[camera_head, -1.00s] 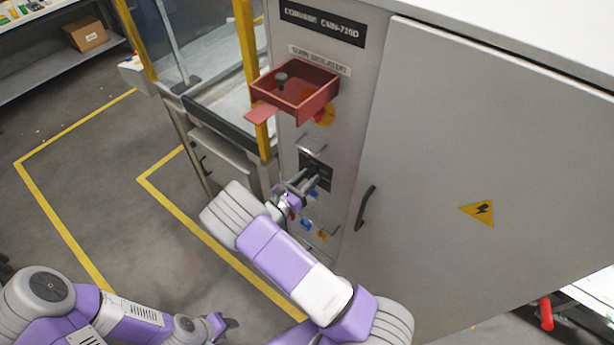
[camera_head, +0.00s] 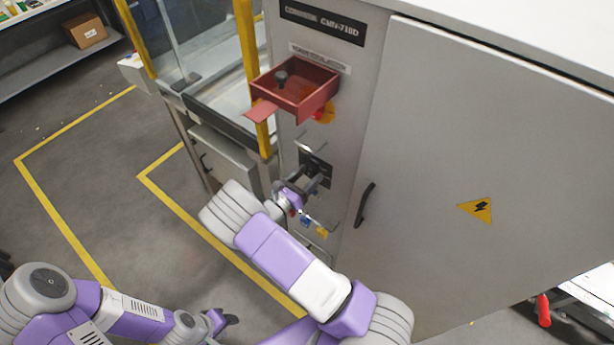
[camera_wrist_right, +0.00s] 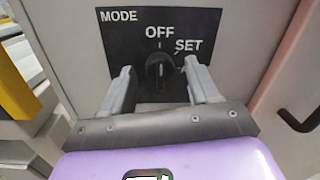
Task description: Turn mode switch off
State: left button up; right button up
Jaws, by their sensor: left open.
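The mode switch is a dark round knob (camera_wrist_right: 159,72) on a black plate (camera_wrist_right: 116,48) marked MODE, OFF and SET in the right wrist view. Its grip stands about upright below OFF; its exact angle is hard to tell. The plate also shows on the cabinet's narrow front in the head view (camera_head: 313,158). My right gripper (camera_wrist_right: 157,80) is open, with one finger on each side of the knob and visible gaps between. It hides part of the plate in the head view (camera_head: 312,181). My left gripper (camera_head: 226,320) is open and empty, low and away from the cabinet.
A red open box (camera_head: 295,92) juts out above the plate. A yellow-and-blue item (camera_head: 320,231) and metal handles sit below it. A black door handle (camera_head: 364,206) is to the right. A yellow-posted glass enclosure (camera_head: 215,80) stands left. Marked floor (camera_head: 90,180) is clear.

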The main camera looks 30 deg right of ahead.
jog(key=v, duration=0.7)
jog(key=shift+a+b, duration=0.25)
jog(key=shift+b, duration=0.15)
jog(key=shift+s, duration=0.1)
jog(key=s+d+f+m+g+y+b, duration=0.25)
jog(key=s+f+m+g+y, duration=0.4)
jog(key=s+f, duration=0.65)
jog(key=s+a+f+m+g+y, duration=0.3)
jog(key=s+f+g+y, duration=0.15)
jog(key=s+f, duration=0.35)
jog(key=s+a+f+m+g+y+b, duration=0.1)
jog(key=s+a+f+m+y, duration=0.1)
jog(key=a+m+y, duration=0.15)
jog(key=s+a+f+m+y+b, duration=0.1)
jog(key=s+a+f+m+y, duration=0.15)
jog(key=a, duration=0.25)
jog(key=w+a+m+t+y+b, duration=0.3)
jog(key=w+a+m+t+y, duration=0.1)
jog(key=m, duration=0.7)
jog(key=shift+w+t+y, duration=0.3)
jog(key=shift+w+t, duration=0.5)
jog(key=shift+t, duration=0.3)
